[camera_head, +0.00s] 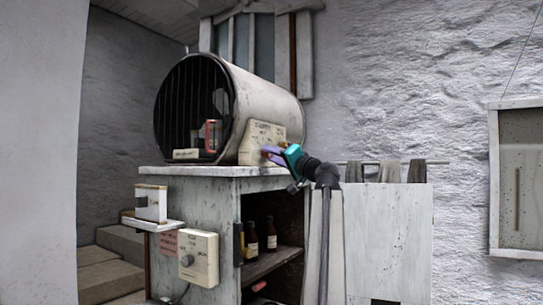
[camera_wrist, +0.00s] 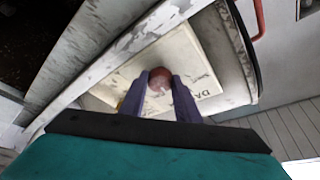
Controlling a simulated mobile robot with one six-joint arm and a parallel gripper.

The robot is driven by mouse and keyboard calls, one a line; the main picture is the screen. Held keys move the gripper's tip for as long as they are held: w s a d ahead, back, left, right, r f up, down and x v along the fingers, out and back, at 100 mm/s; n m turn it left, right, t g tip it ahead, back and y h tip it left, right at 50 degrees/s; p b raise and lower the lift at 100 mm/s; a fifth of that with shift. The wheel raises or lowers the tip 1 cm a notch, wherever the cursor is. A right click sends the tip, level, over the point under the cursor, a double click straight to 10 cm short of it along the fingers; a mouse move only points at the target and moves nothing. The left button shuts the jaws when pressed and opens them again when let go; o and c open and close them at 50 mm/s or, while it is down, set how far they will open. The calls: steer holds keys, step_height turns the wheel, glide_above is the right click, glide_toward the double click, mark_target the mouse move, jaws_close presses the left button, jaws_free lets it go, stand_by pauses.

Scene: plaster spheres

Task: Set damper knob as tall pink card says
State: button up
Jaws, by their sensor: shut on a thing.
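A cream panel (camera_head: 260,131) stands on the cabinet top against the drum's right side. In the wrist view the panel (camera_wrist: 186,50) carries dark lettering, partly hidden, that includes "DA". My gripper (camera_head: 270,154) is at the panel's lower right. In the wrist view the two purple fingers of my gripper (camera_wrist: 160,80) are shut on a round red-brown knob (camera_wrist: 160,75) on the panel's face. The knob's pointer or mark cannot be made out. A pinkish card (camera_head: 168,243) is on the cabinet's left side, partly behind a control box; its writing is too small to read.
A barred drum (camera_head: 232,95) sits on the cabinet top (camera_head: 195,171). A cream control box (camera_head: 205,260) with a grey knob is on the cabinet's front left, below a small shelf (camera_head: 152,225) holding a box. Bottles (camera_head: 251,240) stand inside the cabinet. Cloths (camera_head: 390,171) hang at right.

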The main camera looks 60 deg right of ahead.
steer(key=shift+r, duration=0.1)
steer(key=o, duration=1)
steer(key=shift+o, duration=0.2)
steer(key=b+v, duration=0.5)
steer(key=v, duration=0.9)
